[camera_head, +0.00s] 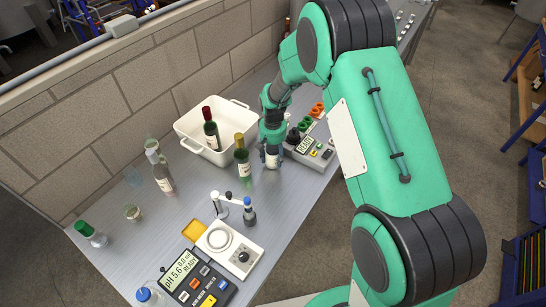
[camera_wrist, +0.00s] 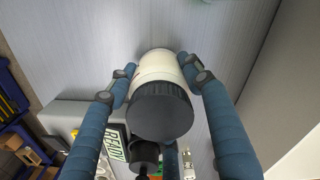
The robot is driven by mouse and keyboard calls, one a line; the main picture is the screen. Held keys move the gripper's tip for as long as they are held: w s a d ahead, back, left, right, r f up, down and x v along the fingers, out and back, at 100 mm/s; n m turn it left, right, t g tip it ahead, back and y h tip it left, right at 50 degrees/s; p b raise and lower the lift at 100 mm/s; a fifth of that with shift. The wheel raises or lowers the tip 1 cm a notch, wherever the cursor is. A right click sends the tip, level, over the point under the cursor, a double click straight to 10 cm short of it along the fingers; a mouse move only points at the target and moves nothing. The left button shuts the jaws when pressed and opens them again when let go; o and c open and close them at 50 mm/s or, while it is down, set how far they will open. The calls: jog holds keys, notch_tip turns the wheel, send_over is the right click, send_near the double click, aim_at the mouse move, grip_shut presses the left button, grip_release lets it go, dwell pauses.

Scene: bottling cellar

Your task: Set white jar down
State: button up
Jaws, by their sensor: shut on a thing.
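The white jar (camera_wrist: 156,66) with a black ribbed lid sits between the two blue fingers of my gripper (camera_wrist: 157,74) in the wrist view. The fingers press on its sides near the white body, and the lid faces the camera. In the head view my gripper (camera_head: 272,140) points down over the grey table (camera_head: 185,225), with the white jar (camera_head: 272,160) just showing below it. The jar is at or very close to the table top; I cannot tell whether it touches. Its base is hidden in the wrist view.
A grey instrument (camera_head: 310,152) with a display is close on the right. A stirrer (camera_head: 228,248) and pH meter (camera_head: 197,280) stand nearer the front.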

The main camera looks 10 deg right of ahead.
jog(key=o, duration=1.3)
jog(key=shift+f, duration=0.15)
notch_tip(320, 180, up, 12)
jog(key=shift+r+p, duration=0.2)
jog(key=shift+p, duration=0.9)
